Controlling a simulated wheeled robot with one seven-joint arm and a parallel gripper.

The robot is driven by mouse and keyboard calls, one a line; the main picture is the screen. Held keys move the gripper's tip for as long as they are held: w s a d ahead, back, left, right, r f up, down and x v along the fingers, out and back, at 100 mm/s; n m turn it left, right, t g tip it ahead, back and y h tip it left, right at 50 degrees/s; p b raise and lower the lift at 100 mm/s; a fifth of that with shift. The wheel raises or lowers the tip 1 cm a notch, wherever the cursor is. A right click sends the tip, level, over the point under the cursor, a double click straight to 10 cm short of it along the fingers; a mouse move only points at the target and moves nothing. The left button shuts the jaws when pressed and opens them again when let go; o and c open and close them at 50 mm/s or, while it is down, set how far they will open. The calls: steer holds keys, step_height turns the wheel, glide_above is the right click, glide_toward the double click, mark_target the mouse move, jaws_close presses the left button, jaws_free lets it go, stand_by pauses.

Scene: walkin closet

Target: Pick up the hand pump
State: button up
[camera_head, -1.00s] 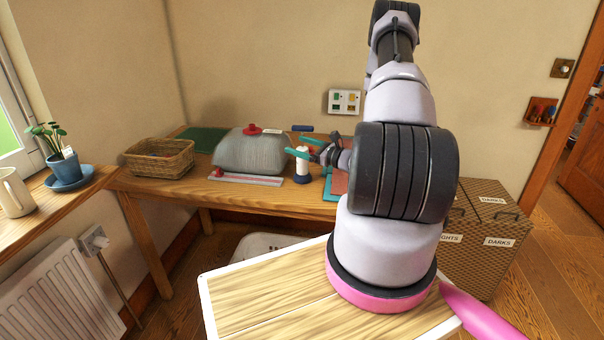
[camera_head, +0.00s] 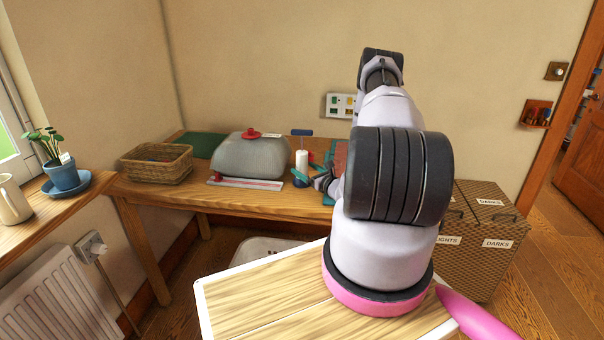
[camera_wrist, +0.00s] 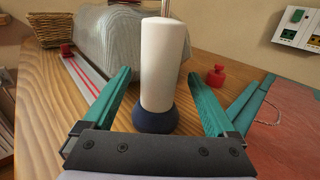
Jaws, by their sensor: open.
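The hand pump stands upright on the wooden table, with a white barrel (camera_head: 301,161), a dark blue base and a blue T-handle (camera_head: 302,132) on a thin rod. In the wrist view its white barrel (camera_wrist: 163,62) rises between my two green fingers, and its dark blue base (camera_wrist: 155,118) sits on the tabletop. My gripper (camera_head: 306,168) is open at the pump's lower part. It also shows in the wrist view (camera_wrist: 164,88), with a gap between each finger and the barrel. The pump's handle is out of the wrist view.
A grey rounded bundle with a red cap (camera_head: 250,155) lies left of the pump, behind a red-striped ruler (camera_head: 245,184). A wicker basket (camera_head: 157,165) stands farther left. A small red bottle-like item (camera_wrist: 216,76) and a reddish mat (camera_wrist: 290,125) lie to the right.

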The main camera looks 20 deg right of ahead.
mark_target(297, 164)
steer(key=x, duration=0.5)
jaws_close()
